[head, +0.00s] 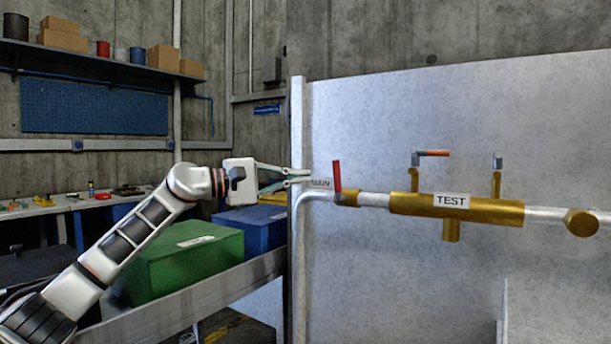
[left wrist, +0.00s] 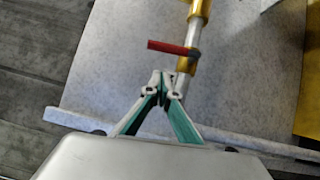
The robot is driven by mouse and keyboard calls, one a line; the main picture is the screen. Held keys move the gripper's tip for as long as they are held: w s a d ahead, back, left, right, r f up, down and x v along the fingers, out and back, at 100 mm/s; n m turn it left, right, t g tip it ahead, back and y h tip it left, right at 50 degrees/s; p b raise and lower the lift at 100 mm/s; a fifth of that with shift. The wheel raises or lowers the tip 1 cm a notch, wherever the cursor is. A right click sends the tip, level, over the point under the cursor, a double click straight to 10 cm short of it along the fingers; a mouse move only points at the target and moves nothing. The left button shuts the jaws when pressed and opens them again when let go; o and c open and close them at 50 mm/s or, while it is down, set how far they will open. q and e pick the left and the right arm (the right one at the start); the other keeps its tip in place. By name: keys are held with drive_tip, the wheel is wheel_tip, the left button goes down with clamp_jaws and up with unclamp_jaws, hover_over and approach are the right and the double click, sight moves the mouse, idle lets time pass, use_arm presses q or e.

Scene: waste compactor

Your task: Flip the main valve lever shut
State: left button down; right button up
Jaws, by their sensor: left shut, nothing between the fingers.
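The red lever (head: 337,175) stands upright on a brass valve (head: 347,198) at the left end of the pipe, crosswise to it. A small label (head: 321,183) beside it is partly covered and hard to read. My left gripper (head: 305,176) is shut and empty, with its fingertips just left of the lever in the head view. In the left wrist view, the red lever (left wrist: 172,48) lies above the closed fingertips (left wrist: 161,76), with a visible gap; it sticks out left from the pipe. My right gripper is not in view.
A brass body labelled TEST (head: 451,201) carries an orange-red lever (head: 433,153) and a grey lever (head: 497,160), right of the red lever. A grey panel (head: 400,290) stands behind the pipe. Green (head: 185,262) and blue (head: 255,228) bins lie at left.

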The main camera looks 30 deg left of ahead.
use_arm(q)
drive_tip(key=v, duration=0.8)
drive_tip(key=shift+s, duration=0.35)
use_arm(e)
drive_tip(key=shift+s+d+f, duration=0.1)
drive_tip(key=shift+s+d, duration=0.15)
use_arm(q)
drive_tip(key=shift+r, duration=0.1)
